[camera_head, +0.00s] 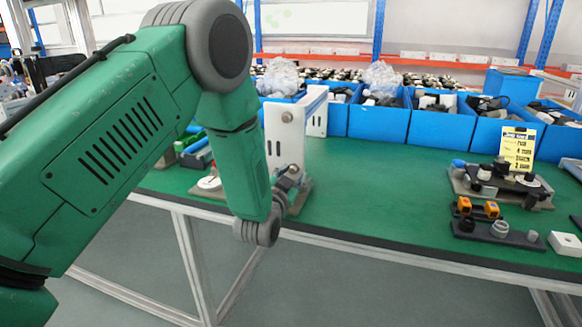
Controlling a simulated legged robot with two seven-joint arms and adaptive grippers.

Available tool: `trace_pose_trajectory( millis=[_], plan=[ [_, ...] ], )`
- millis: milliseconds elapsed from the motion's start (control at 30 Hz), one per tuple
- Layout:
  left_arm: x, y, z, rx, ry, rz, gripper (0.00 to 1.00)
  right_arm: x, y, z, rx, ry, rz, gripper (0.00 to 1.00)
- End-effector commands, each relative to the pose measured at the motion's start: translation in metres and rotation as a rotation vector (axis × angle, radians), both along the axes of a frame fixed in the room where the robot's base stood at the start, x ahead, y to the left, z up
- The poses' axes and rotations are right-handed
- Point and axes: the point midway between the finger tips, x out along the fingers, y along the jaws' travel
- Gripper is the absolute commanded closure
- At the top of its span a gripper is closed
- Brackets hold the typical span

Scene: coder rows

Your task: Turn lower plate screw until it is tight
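A white upright plate fixture (284,135) stands on the green table, left of the picture's middle. It has a dark round hole or screw near its top and small marks lower down. My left arm comes in from the left and bends down in front of the table. Its gripper (289,181) is small and partly hidden by the wrist, close to the foot of the white plate. I cannot tell whether it touches the plate or whether its fingers are open. The lower screw cannot be made out there. My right gripper is not in view.
Blue bins (380,121) with parts line the back of the green table (375,190). At right stand a grey fixture (500,187), a yellow card (517,149), a dark block with orange parts (492,232) and a white block (565,244). The table's middle is clear.

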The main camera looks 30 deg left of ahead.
Motion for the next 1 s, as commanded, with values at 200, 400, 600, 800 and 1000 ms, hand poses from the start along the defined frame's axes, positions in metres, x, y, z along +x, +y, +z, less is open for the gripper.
trace_pose_trajectory(
  millis=[200,400,600,800,1000],
  plan=[
    [-0.0001,0.0005,-0.0010,0.003,0.001,0.001,0.67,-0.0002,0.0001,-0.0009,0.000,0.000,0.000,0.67],
    [-0.0006,0.0023,0.0005,0.002,0.001,0.001,0.67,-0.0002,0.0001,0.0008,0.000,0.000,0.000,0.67],
    [-0.0012,0.0049,0.0019,0.000,0.000,0.000,0.67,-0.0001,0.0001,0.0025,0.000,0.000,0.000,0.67],
    [-0.0012,0.0051,0.0014,0.000,0.001,0.000,0.81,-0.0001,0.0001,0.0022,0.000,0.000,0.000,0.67],
    [-0.0013,0.0052,0.0015,-0.003,0.000,0.000,1.00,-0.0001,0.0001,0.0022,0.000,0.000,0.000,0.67]
  ],
)
